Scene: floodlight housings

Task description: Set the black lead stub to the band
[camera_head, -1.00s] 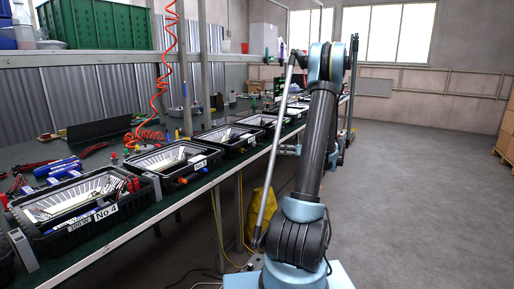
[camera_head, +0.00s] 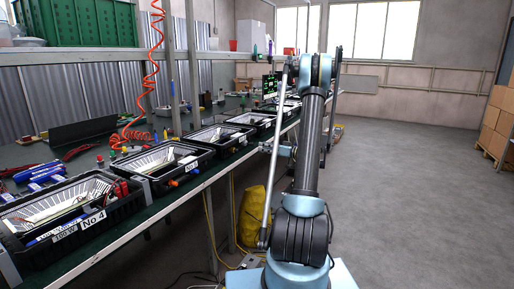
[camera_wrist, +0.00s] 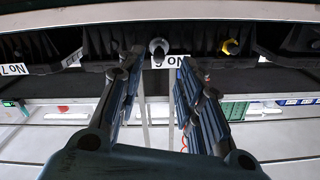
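My gripper (camera_wrist: 158,85) is open in the wrist view, with its two dark fingers well apart and nothing between them. A grey round-ended stub (camera_wrist: 158,47) shows at a black bin's edge, ahead of the gap between the fingertips. A yellow stub (camera_wrist: 230,46) sticks out to the right of it. I cannot make out the black lead stub or the band for certain; dark parts blend into the black bins.
Black bins with floodlight housings line the green-topped bench; the nearest bin (camera_head: 118,216) is labelled No 4. A shelf rail (camera_head: 100,55) runs above the bench. A yellow bag (camera_head: 251,215) sits under it. Open floor (camera_head: 425,210) lies right, with cardboard boxes (camera_head: 494,122) beyond.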

